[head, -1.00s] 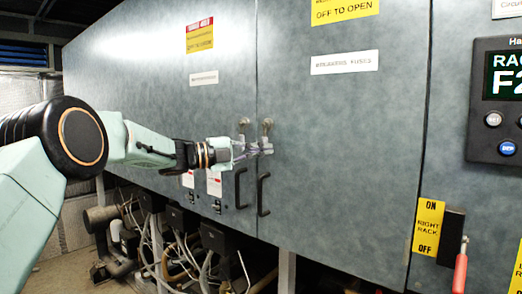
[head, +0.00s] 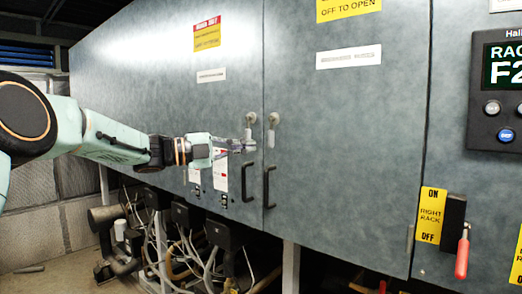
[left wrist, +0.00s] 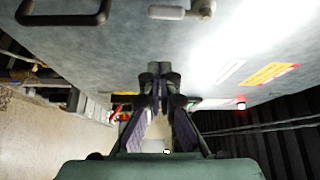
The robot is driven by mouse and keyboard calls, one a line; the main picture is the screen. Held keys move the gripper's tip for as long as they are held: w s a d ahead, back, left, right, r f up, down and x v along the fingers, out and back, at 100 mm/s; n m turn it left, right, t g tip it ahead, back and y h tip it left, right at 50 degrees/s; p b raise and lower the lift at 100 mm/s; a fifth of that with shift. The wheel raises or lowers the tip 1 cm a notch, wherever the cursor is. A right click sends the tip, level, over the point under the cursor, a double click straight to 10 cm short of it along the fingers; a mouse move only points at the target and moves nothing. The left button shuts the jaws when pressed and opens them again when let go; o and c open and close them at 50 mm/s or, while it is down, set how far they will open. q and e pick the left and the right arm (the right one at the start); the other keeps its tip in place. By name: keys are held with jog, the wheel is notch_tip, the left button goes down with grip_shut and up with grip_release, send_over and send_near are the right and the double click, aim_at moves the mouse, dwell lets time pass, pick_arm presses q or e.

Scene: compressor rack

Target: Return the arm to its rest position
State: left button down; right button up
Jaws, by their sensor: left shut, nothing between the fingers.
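My left gripper (head: 240,146) reaches in from the left in the head view, in front of the grey cabinet doors (head: 345,130). Its fingertips are close to the left door's rotary latch (head: 250,120); the head view does not settle whether they touch. In the left wrist view the fingers of my left gripper (left wrist: 159,70) meet at the tips, shut and empty. A second latch (head: 273,120) is just to the right. My right gripper does not show.
Two black door handles (head: 269,187) hang below the latches. A red-handled switch (head: 462,255) and a display panel (head: 497,90) are at the right. Pipes and cables (head: 165,235) fill the space under the cabinet. Open floor shows at lower left.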

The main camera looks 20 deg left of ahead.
pick_arm(q)
notch_tip(320, 180, down, 24)
jog(key=d+n+t+y+b, duration=0.3)
jog(key=n+y, duration=0.4)
jog(key=n, duration=1.1)
jog(key=s+d+f+n+g+y+b, duration=0.1)
jog(key=s+f+n+g+y+b, duration=0.3)
jog(key=f, duration=0.6)
jog(key=s+f+n+t+p, duration=0.1)
jog(key=s+f+n, duration=0.1)
jog(key=s+f, duration=0.5)
jog(key=s+d+f+n+g+y+b, duration=0.1)
jog(key=s+f+n+g+b, duration=0.15)
jog(key=s+f, duration=0.5)
jog(key=s+f+n+g+y+b, duration=0.1)
jog(key=s+f+g, duration=0.3)
jog(key=f, duration=0.7)
jog(key=s+f+g+b, duration=0.1)
jog(key=s+f+b, duration=0.1)
jog(key=s+f, duration=0.3)
jog(key=s+f+g+b, duration=0.2)
jog(key=s+f, duration=0.3)
jog(key=s, duration=0.8)
jog(key=s+f+g+y+b, duration=0.1)
jog(key=s+f+g+b, duration=0.1)
jog(key=s+f, duration=0.3)
jog(key=s, duration=0.4)
jog(key=shift+s+d+b, duration=0.15)
jog(key=shift+s+b, duration=0.05)
jog(key=shift+b, duration=0.1)
